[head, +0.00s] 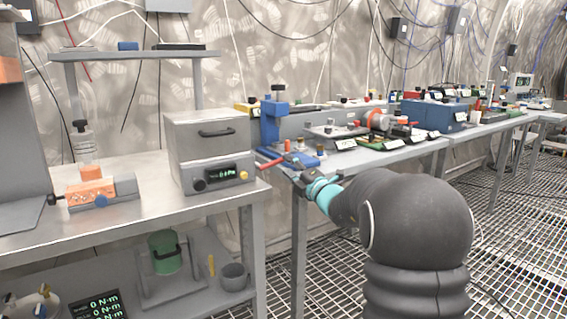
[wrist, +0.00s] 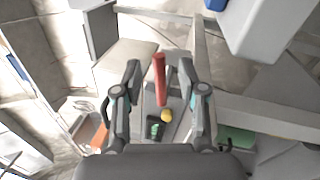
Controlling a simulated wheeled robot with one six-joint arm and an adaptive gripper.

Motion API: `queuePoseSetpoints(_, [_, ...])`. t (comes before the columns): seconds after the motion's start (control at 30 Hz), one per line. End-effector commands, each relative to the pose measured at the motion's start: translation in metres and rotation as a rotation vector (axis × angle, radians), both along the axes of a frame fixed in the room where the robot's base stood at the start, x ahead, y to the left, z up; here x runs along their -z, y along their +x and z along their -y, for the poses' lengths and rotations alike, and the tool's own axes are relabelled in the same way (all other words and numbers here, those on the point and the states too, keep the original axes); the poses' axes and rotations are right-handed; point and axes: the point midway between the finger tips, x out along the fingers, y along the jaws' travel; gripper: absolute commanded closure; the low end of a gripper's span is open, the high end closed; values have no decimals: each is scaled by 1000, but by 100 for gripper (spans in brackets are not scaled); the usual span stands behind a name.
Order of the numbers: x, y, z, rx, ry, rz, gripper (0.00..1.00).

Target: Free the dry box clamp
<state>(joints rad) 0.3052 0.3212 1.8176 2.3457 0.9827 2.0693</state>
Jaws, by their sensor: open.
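The dry box (head: 212,150) is a grey two-part case with a black handle on its lid, at the right end of the near bench. Its front has a green-lit display and a yellow knob (head: 243,175). A red lever (head: 270,163), which looks like the clamp, sticks out at its right side. My gripper (head: 299,181) is just right of the lever's end. In the wrist view the red lever (wrist: 160,80) shows between the two open fingers of my gripper (wrist: 160,70). I cannot tell whether they touch it. The display and yellow knob (wrist: 166,115) show below the lever.
A blue stand (head: 274,120) and a panel of small devices sit on the bench behind my gripper. An orange fixture (head: 92,185) is at the left. A green canister (head: 165,252) and a grey cup (head: 234,277) are on the lower shelf. The grating floor at right looks clear.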

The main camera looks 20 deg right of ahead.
Motion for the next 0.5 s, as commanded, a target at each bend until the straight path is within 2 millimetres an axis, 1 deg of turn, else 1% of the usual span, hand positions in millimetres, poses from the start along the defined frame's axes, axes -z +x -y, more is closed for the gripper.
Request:
queuePoseSetpoints(0.03, [2, -11, 5, 3, 0, -1, 59])
queuePoseSetpoints(0.2, [8, -41, 15, 2, -1, 0, 59])
queuePoseSetpoints(0.33, [12, -57, 21, 2, 0, -1, 59])
queuePoseSetpoints(0.5, [15, -68, 24, 0, 0, -2, 59])
